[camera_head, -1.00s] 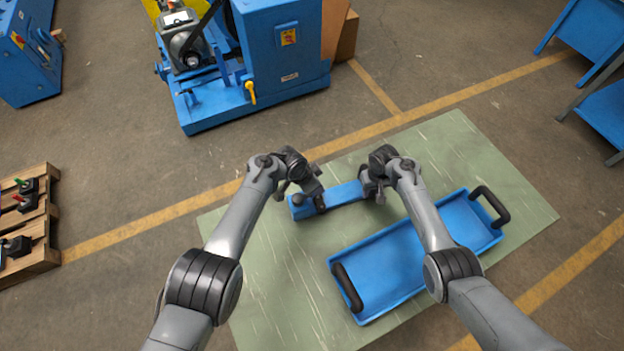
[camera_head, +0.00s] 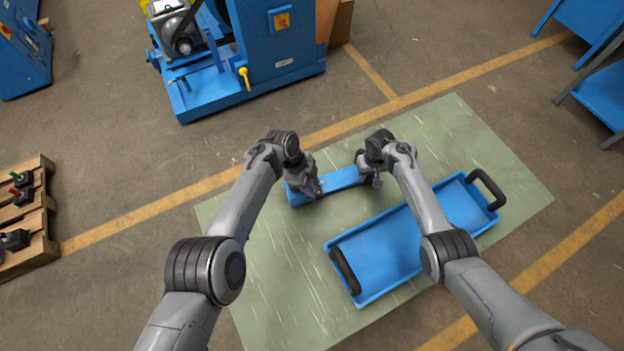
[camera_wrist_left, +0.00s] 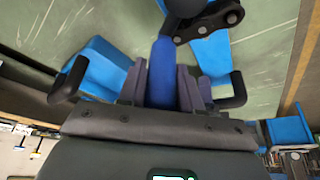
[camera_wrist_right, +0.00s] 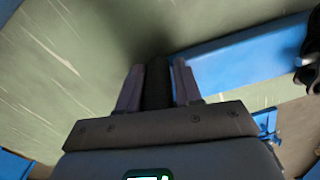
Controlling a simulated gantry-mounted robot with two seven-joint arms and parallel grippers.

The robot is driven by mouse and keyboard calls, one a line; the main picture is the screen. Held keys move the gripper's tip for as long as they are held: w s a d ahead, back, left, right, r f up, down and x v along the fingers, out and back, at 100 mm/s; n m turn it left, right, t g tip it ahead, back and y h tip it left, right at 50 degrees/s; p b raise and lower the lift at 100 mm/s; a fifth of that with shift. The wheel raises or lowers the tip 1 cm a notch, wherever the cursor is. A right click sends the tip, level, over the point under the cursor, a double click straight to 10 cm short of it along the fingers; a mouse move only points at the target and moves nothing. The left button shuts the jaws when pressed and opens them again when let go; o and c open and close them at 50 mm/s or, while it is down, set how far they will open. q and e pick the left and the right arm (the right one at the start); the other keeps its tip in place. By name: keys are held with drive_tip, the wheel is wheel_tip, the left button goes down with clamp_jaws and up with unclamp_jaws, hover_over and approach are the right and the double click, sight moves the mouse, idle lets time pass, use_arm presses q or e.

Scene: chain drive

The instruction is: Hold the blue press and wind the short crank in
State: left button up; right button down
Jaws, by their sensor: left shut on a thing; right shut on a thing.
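The blue press (camera_head: 340,178) is a narrow blue bar lying on the green mat. My right gripper (camera_head: 376,182) is at its right end. In the right wrist view its fingers are shut on a dark upright handle (camera_wrist_right: 158,85) beside the blue bar. My left gripper (camera_head: 313,192) is over the press's left end. In the left wrist view its fingers are shut on the blue grip (camera_wrist_left: 162,68) of the short crank, whose dark bolted arm (camera_wrist_left: 205,22) shows beyond. The crank's pivot is hidden in the head view.
A blue tray (camera_head: 349,256) with black end handles lies close in front of the press, under my right arm. The green mat (camera_head: 275,280) is clear at the left. A large blue machine (camera_head: 250,85) stands behind, and a wooden pallet (camera_head: 35,245) at the left.

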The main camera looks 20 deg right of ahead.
use_arm(q)
drive_tip(key=shift+s+a+m+g, duration=0.2)
drive_tip(key=shift+s+m+g, duration=0.1)
drive_tip(key=shift+m, duration=0.4)
drive_tip(key=shift+a, duration=0.1)
drive_tip(key=o, duration=1)
drive_tip(key=shift+v, duration=0.85)
drive_tip(key=v, duration=1)
drive_tip(key=shift+r, duration=0.15)
